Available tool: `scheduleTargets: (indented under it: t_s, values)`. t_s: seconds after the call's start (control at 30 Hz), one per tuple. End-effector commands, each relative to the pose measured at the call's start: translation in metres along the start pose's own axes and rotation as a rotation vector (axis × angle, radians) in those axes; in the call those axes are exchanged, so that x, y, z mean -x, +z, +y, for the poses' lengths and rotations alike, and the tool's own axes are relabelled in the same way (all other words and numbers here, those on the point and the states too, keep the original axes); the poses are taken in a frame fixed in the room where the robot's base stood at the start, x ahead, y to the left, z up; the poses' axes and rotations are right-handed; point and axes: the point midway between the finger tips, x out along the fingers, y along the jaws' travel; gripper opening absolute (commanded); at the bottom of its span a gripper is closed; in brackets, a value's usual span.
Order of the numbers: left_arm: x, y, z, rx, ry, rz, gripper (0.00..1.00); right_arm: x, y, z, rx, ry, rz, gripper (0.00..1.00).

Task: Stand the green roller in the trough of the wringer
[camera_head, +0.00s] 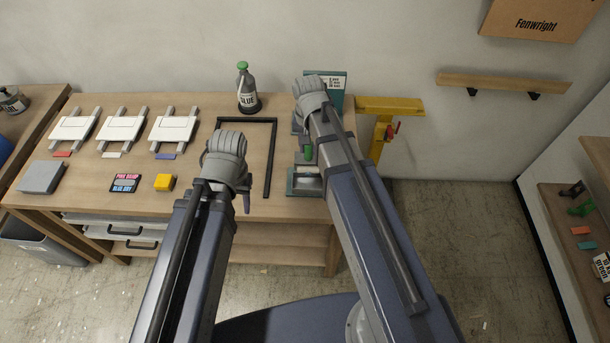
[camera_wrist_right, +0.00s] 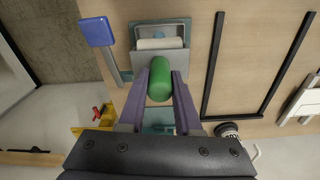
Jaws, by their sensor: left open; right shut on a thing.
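The green roller (camera_head: 308,152) is between the purple fingers of my right gripper (camera_wrist_right: 163,82). The roller (camera_wrist_right: 159,76) shows end-on and tilted in the right wrist view, near the wringer. The teal wringer (camera_head: 290,183) stands at the bench's right front part, with a grey tray-like part at its front. In the right wrist view the wringer (camera_wrist_right: 134,38) shows a pale roller (camera_wrist_right: 159,43) across it and a blue-handled lever (camera_wrist_right: 97,32) beside it. Whether the green roller touches the wringer is unclear.
A black frame (camera_head: 274,150) lies left of the wringer. A glue bottle (camera_head: 248,88) stands behind it. A yellow stand (camera_head: 390,105) is at the bench's right end.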

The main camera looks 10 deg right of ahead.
Motion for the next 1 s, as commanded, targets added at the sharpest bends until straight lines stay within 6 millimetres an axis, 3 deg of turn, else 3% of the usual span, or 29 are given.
scheduleTargets:
  t_s: [0.27,0.67,1.0]
  values:
    - [-0.008,0.0,0.001,-0.001,0.0,0.0,0.47,-0.008,0.001,0.0,0.0,0.0,0.0,0.0]
    - [-0.062,-0.003,0.006,-0.01,-0.002,0.0,0.47,-0.063,0.004,0.0,0.0,0.0,0.0,0.0]
    - [-0.071,-0.004,0.006,-0.009,-0.002,0.0,0.47,-0.072,0.005,0.0,0.0,0.0,0.0,0.0]
